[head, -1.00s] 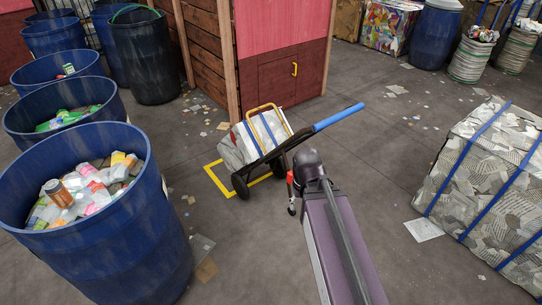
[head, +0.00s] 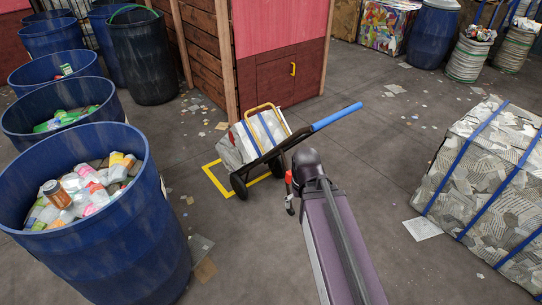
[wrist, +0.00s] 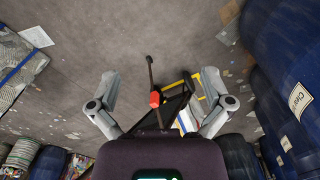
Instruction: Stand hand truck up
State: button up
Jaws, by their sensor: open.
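The hand truck (head: 276,153) leans back at a slant, its blue handle grip (head: 336,116) up to the right and its black wheel (head: 239,185) on the floor. It carries a strapped pale bale (head: 236,149) against its frame. A yellow floor outline (head: 214,181) lies beneath and beside it. My gripper (wrist: 160,77) is open and empty, its grey fingers spread wide in the wrist view. In the head view my arm end hides the gripper's far side. A red part (wrist: 155,99) shows between the fingers; I cannot tell what it belongs to.
Blue drums of cans and bottles, the nearest a large barrel (head: 105,240), line the left. A wooden booth (head: 280,60) stands behind the truck. A big strapped paper bale (head: 490,185) is at the right. Floor between is mostly clear, with scattered scraps.

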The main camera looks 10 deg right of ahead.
jog(key=c, duration=0.3)
jog(key=w+d+f+m+t+y+b, duration=0.25)
jog(key=w+y+b, duration=0.25)
jog(key=w, duration=0.4)
jog(key=shift+c, duration=0.2)
jog(key=m+t+y+b, duration=0.4)
jog(key=m+t+b, duration=0.6)
jog(key=t, duration=0.4)
send_near(337, 116)
jog(key=d, duration=0.1)
jog(key=s+d+f, duration=0.1)
jog(key=d, duration=0.1)
jog(key=shift+s+f+n, duration=0.25)
jog(key=shift+s, duration=0.15)
jog(key=p+x, duration=0.1)
jog(key=x, duration=1.3)
jog(key=shift+s+a, duration=0.15)
